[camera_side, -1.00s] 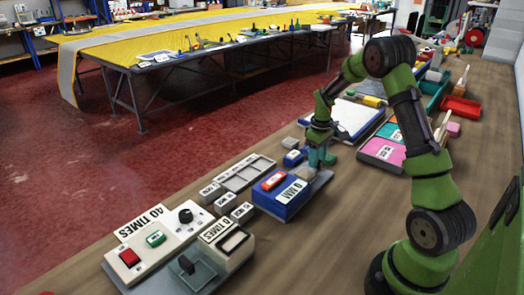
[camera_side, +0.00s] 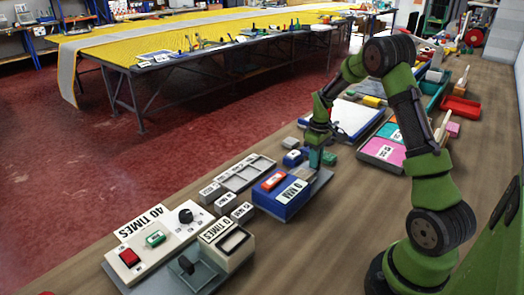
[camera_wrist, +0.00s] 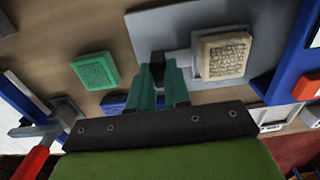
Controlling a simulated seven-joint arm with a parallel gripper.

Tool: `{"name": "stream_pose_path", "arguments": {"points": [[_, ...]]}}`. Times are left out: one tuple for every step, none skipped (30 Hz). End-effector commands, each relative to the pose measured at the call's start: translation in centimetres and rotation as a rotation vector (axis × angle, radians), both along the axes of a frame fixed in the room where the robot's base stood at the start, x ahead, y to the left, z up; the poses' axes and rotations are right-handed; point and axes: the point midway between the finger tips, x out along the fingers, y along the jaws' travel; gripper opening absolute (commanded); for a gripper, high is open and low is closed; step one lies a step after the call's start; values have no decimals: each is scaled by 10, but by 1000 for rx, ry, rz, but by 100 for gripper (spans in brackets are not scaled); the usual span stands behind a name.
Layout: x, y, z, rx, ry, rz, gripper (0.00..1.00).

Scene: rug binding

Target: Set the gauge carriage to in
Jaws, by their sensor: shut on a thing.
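The gauge is a blue box (camera_side: 281,203) with a red button and a white "0 MM" label, standing on a grey plate (camera_side: 318,184). In the wrist view, the grey plate (camera_wrist: 210,30) bears a beige ribbed block (camera_wrist: 222,56) with a light bar reaching left to a small dark post; I take these for the carriage. My gripper (camera_side: 316,160) is low over the plate's far end. Its teal fingers (camera_wrist: 165,85) are shut on the dark post (camera_wrist: 157,70), apart from the beige block. The fingers partly hide the post.
A green block (camera_wrist: 95,70) lies on the wooden bench beside the plate. A blue block (camera_side: 292,158) sits close to my gripper. A grey frame tray (camera_side: 245,174) and a panel labelled "40 TIMES" (camera_side: 155,240) stand nearer the camera.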

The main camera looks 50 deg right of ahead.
Motion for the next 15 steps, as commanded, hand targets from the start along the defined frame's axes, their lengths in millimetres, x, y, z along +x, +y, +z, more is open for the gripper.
{"name": "stream_pose_path", "arguments": {"points": [[1,13,1,3,0,6,0],[1,21,1,4,0,6,0],[1,32,1,3,0,9,0],[1,40,1,4,1,8,0],[1,48,1,4,0,8,0],[1,58,1,3,0,8,0],[1,65,1,3,1,8,0],[1,71,1,3,0,6,0],[1,79,1,3,0,7,0],[1,83,1,2,0,5,0],[1,87,1,2,-1,5,0],[1,92,1,2,0,4,0],[0,94,1,2,0,4,0],[0,95,0,2,0,3,0],[0,96,0,3,0,2,0]]}}
